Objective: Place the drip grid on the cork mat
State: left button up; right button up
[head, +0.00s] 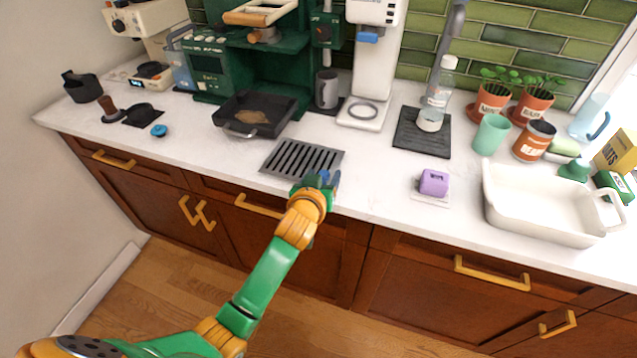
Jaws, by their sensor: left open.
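The drip grid (296,160) is a dark grey slotted metal plate. It lies flat on the white counter in the middle of the head view, near the front edge. My left gripper (323,181) is open, with blue fingers, at the grid's front right corner. It is small in the view, and I cannot tell whether it touches the grid. I cannot make out a cork-coloured mat. A dark square mat (408,134) lies to the right of the grid, under a clear bottle (436,98). My right gripper is not in view.
A black pan (283,125) sits behind the grid, below a green coffee machine (215,70). A white grinder (372,75) stands behind right. A purple block (434,183) and a white baking dish (545,225) are to the right. Counter between grid and purple block is clear.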

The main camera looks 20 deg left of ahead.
pick_arm(q)
jog(key=a+v, duration=0.1)
jog(key=v, duration=1)
jog(key=s+d+f+m+g+h, duration=0.1)
jog(key=s+f+m+g, duration=0.3)
jog(key=f, duration=1.1)
jog(key=s+d+f+g, duration=0.1)
jog(key=s+f+g, duration=0.3)
jog(key=f, duration=1)
jog(key=s+a+f+g, duration=0.1)
jog(key=s+f, duration=0.3)
jog(key=s, duration=0.4)
jog(key=s+a+f+g, duration=0.2)
jog(key=s+f, duration=0.3)
jog(key=s, duration=0.4)
jog(key=s+a+f+g, duration=0.1)
jog(key=s+a+f, duration=0.2)
jog(key=s, duration=0.6)
jog(key=shift+s+a+f+m+g, duration=0.2)
jog(key=shift+f+m+g, duration=0.15)
jog(key=shift+f, duration=0.6)
